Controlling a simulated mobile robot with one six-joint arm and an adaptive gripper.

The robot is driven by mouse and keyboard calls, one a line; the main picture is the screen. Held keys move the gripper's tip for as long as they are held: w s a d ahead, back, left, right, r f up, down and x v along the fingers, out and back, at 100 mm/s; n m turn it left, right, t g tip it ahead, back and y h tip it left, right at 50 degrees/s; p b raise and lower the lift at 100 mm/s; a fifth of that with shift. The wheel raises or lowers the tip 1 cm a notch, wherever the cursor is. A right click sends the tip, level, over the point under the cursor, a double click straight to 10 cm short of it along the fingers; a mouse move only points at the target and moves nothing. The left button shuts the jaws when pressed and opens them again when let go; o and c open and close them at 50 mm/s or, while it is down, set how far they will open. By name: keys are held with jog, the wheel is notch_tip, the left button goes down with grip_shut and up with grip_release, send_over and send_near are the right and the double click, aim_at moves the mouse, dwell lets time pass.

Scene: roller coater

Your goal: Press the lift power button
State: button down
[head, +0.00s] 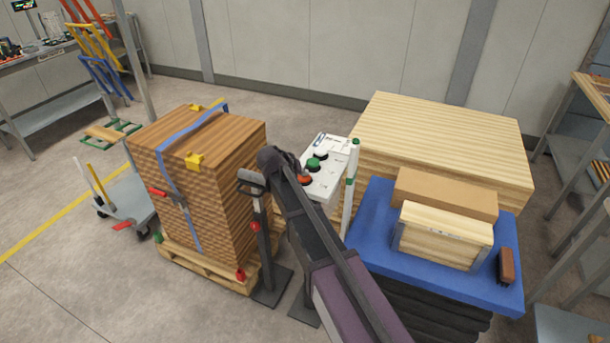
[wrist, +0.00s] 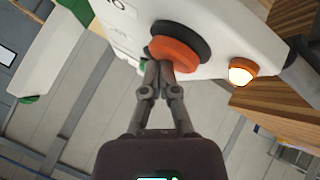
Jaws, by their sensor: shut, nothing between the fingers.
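A white control box (head: 327,165) stands on a post between the wood stack and the blue-topped lift. It carries a green button (head: 313,162) and an orange-red button (head: 304,180). I cannot read which label is the lift power. In the wrist view the orange button (wrist: 176,53), with a black collar, is close up on the box (wrist: 124,22). My gripper (wrist: 159,66) is shut and empty, its fingertips at the button's edge. They look to be touching it or very near; I cannot tell whether it is pressed. In the head view my arm hides the fingertips.
A lit orange lamp (wrist: 241,72) sits beside the button. A strapped wood stack (head: 200,180) on a pallet stands left. The blue lift top (head: 440,285) holds a wooden crate (head: 440,235) and a cardboard box (head: 445,193). A handled post (head: 262,225) stands close to my arm.

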jog(key=shift+s+f, duration=0.1)
jog(key=shift+f, duration=0.15)
jog(key=shift+w+r, duration=0.2)
jog(key=shift+r, duration=0.05)
dwell(0.6)
jog(key=shift+r, duration=0.1)
jog(key=shift+w+r+p, duration=0.15)
jog(key=shift+r+p, duration=0.5)
jog(key=shift+p, duration=0.4)
notch_tip(320, 180, up, 4)
jog(key=p, duration=0.4)
jog(key=shift+r, duration=0.25)
